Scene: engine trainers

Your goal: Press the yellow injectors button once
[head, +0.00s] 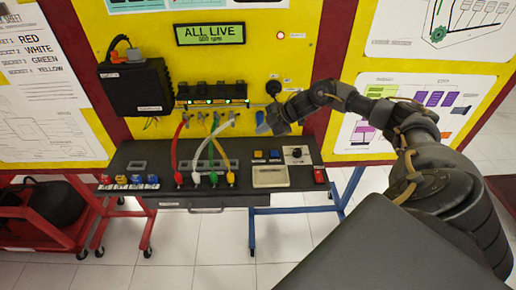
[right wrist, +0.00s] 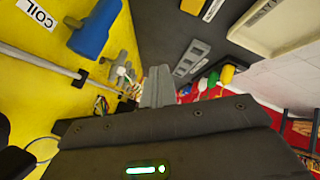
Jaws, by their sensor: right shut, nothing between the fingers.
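A yellow button (head: 258,155) sits on the dark bench top, left of a blue button (head: 274,154). Its label is too small to read. Another small yellow piece (head: 121,180) is in the row of coloured controls at the bench's left end. My right gripper (head: 263,127) is shut and empty, in front of the yellow panel, above and behind the yellow button and apart from it. In the right wrist view its closed fingers (right wrist: 158,88) point toward the coloured plugs; a yellow piece (right wrist: 195,5) beside a white label shows at the top edge. My left gripper is out of view.
A black knob on a white plate (head: 295,153), a cream tray (head: 270,177) and a red switch (head: 319,176) are on the bench. Coloured leads with plugs (head: 213,178) rise left of the gripper. The display (head: 210,33) reads ALL LIVE. A blue part (right wrist: 95,28) is near the wrist.

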